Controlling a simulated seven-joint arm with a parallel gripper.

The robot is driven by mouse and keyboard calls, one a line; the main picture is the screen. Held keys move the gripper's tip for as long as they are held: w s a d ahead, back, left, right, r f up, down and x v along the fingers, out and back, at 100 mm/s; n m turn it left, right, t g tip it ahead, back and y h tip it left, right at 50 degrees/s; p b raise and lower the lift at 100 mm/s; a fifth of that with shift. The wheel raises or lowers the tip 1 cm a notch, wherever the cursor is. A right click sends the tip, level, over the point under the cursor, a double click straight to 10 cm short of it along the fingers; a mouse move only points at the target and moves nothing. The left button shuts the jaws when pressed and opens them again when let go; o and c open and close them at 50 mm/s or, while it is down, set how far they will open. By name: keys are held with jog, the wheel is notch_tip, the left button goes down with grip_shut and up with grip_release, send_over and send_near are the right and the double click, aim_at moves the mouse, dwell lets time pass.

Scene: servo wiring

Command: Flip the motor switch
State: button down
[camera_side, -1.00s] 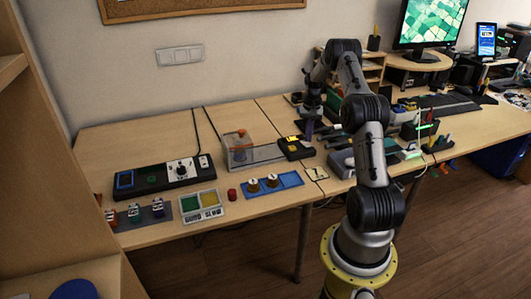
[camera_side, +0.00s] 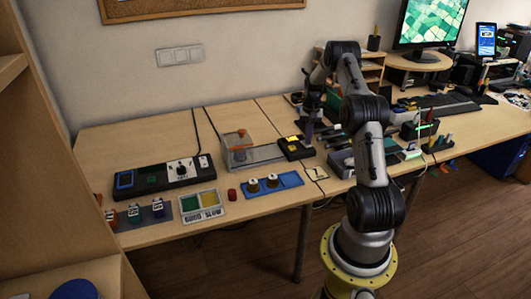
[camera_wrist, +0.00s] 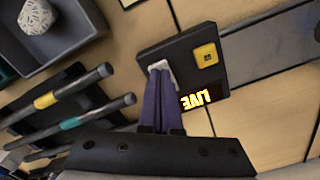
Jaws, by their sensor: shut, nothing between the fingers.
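The motor switch box (camera_wrist: 185,65) is a black block with a pale grey switch piece (camera_wrist: 160,68), a yellow square button (camera_wrist: 207,55) and a lit yellow display (camera_wrist: 198,99) reading "LIVE", upside down in the wrist view. In the side view the black box (camera_side: 296,148) sits on the desk with its yellow display lit. My gripper (camera_wrist: 160,75) has its purple fingers shut together and empty. The fingertips are at the pale switch piece and cover part of it; whether they touch it I cannot tell. In the side view my gripper (camera_side: 308,138) is just above the box.
A clear case (camera_side: 250,152) stands left of the box, and a blue tray (camera_side: 290,180) with two round knobs lies in front.

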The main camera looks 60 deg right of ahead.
jog(key=shift+f, duration=0.45)
dwell(0.3)
jog(key=shift+r, duration=3.55)
